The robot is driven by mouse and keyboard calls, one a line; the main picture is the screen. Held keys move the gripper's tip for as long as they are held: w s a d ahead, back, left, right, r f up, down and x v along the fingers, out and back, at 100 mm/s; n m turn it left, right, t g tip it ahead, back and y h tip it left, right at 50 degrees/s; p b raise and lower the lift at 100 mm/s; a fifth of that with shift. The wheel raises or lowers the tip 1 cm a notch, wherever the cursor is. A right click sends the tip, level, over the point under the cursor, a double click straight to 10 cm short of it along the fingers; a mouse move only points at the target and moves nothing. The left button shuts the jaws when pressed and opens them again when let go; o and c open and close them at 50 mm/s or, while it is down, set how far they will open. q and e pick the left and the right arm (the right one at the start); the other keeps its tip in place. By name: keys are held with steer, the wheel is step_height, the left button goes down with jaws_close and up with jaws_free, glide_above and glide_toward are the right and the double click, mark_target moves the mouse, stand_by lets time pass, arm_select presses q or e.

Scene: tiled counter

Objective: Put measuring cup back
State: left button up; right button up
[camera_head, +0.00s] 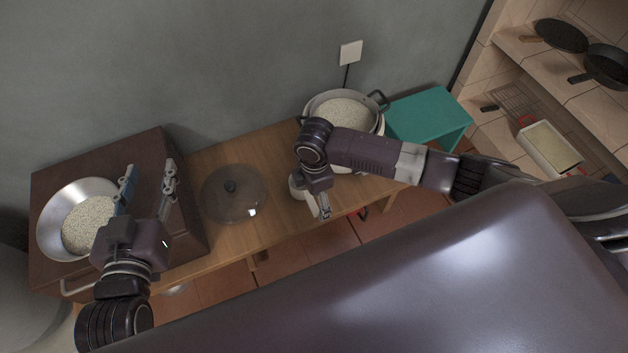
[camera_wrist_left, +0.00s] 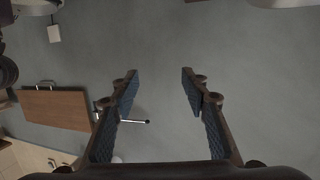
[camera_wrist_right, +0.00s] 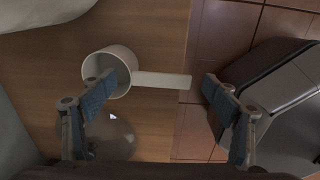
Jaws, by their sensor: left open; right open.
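The white measuring cup (camera_wrist_right: 122,58) stands on the wooden table (camera_head: 223,240), with its flat handle (camera_wrist_right: 165,80) pointing right in the right wrist view. My right gripper (camera_wrist_right: 158,86) is open over it; one finger overlaps the cup's near rim and the handle lies between the fingers in the picture. I cannot tell whether they touch. In the head view the cup (camera_head: 299,188) is partly hidden by my right gripper (camera_head: 322,203). My left gripper (camera_head: 148,182) is open and empty, above the dark brown box beside the metal bowl of grain (camera_head: 55,208).
A glass lid (camera_head: 225,206) lies on the table left of the cup. A rice-filled pot (camera_head: 318,103) stands behind my right arm. A teal stool (camera_head: 425,108) is at the table's right end. Shelves with pans (camera_head: 561,36) are far right.

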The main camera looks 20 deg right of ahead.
step_height(320, 180, up, 5)
steer(key=shift+r+p, duration=0.1)
steer(key=shift+p, duration=0.85)
step_height(320, 180, up, 5)
steer(key=p, duration=0.2)
steer(key=s+a+r+m+t+y, duration=0.2)
steer(key=s+a+m+y, duration=0.1)
steer(key=s+a+m, duration=0.45)
arm_select(q)
steer(key=s+a+f+g+y, duration=0.1)
steer(key=s+a+f+g, duration=0.2)
steer(key=s+f+g, duration=0.2)
steer(key=s+a+f+g+y, duration=0.2)
steer(key=s+f+g, duration=0.3)
steer(key=s+f, duration=0.4)
steer(key=s+a, duration=0.1)
steer(key=s, duration=0.2)
steer(key=shift+a+f+n+g, duration=0.15)
steer(key=shift+f+n+g, duration=0.15)
steer(key=shift+g, duration=0.1)
arm_select(e)
steer(key=s+d+r+m+t+h, duration=0.2)
steer(key=s+d+m, duration=0.6)
steer(key=d+m, duration=0.1)
steer(key=shift+d+h, duration=0.4)
steer(key=shift+d, duration=0.5)
arm_select(q)
steer(key=shift+w, duration=0.15)
